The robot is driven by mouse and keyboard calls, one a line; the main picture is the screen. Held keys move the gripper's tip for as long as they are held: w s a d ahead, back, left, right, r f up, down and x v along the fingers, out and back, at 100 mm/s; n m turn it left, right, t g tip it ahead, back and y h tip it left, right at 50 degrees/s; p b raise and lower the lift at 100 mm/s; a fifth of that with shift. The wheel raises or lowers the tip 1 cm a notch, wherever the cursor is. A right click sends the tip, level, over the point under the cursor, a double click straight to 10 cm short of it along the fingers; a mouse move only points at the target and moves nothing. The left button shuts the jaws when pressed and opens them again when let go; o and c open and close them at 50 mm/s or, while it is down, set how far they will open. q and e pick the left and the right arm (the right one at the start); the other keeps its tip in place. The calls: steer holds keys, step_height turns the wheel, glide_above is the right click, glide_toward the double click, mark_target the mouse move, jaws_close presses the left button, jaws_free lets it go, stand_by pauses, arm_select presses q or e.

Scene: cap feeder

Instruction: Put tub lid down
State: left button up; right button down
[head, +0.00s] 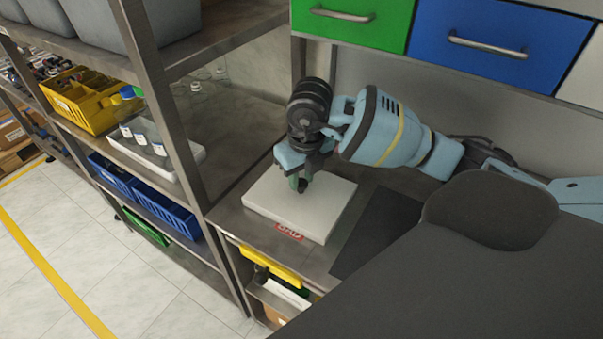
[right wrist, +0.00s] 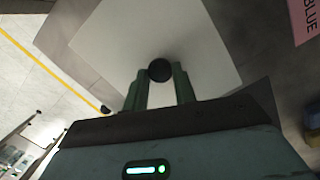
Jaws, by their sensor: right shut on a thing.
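The tub lid (head: 325,212) is a pale, flat square slab at the middle of the head view, over the grey counter. In the right wrist view the lid (right wrist: 120,40) fills the upper middle, with a round black knob (right wrist: 160,70) on it. My right gripper (head: 301,181) comes down on the lid from above. Its two green-grey fingers (right wrist: 160,88) are shut on the knob, one on each side. I cannot tell whether the lid touches what is under it. My left gripper is not in view.
A dark mat (head: 375,235) lies on the counter right of the lid. A red label (head: 289,231) is at the counter's front. A shelf post (head: 165,100) stands to the left, with a white tray of bottles (head: 186,160) behind it. Green (head: 350,20) and blue (head: 490,45) drawers hang above.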

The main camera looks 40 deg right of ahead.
mark_target(305, 196)
steer(key=shift+f, duration=0.15)
steer(key=c, duration=1.1)
jaws_free()
steer(key=r, duration=0.4)
steer(key=s+r, duration=0.1)
steer(key=r, duration=0.3)
steer(key=r+p, duration=0.1)
steer(key=r, duration=0.3)
steer(key=shift+s+r, duration=0.25)
steer(key=shift+r, duration=0.1)
